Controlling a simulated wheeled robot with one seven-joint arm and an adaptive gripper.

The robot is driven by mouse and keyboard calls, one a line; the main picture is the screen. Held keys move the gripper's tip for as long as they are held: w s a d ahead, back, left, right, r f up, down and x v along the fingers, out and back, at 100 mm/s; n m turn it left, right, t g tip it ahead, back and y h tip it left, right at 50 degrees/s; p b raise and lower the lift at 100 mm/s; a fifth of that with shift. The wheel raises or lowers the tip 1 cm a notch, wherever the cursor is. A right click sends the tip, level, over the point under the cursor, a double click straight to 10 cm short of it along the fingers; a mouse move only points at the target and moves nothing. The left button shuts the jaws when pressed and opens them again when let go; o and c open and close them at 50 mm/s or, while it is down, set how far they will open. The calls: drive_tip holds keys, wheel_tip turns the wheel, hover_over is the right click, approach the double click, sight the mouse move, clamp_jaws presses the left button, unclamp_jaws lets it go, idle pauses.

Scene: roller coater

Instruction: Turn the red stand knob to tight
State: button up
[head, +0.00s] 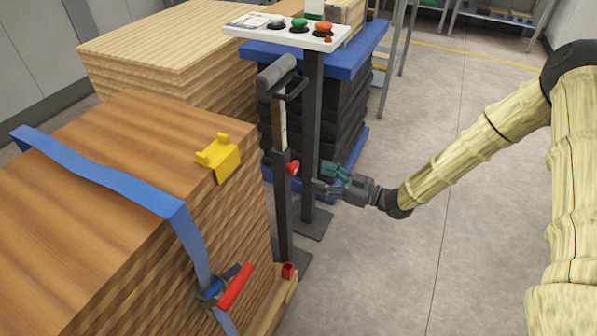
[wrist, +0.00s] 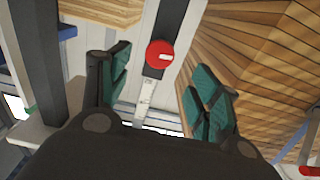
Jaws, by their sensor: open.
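The red stand knob (head: 293,168) sits on the side of a dark upright stand post (head: 282,205). In the wrist view the round red knob (wrist: 160,54) shows a white mark on its face. A pale label strip with markings (wrist: 147,92) runs along the post beside it. My gripper (head: 322,178) is open, with green-padded fingers, a little to the right of the knob in the head view. In the wrist view my gripper (wrist: 158,85) has its fingers spread on both sides, with the knob between and ahead of them, apart from both.
A control pedestal (head: 311,130) with coloured buttons stands close behind the post. A strapped wood stack (head: 130,200) with a red-handled ratchet (head: 236,288) and a yellow corner piece (head: 220,157) fills the left. A blue pallet stack (head: 345,60) stands behind. Floor to the right is clear.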

sight(296, 169)
drive_tip(key=x, duration=0.8)
drive_tip(key=shift+a+b, duration=0.1)
drive_tip(key=shift+b, duration=0.3)
drive_tip(key=c, duration=1)
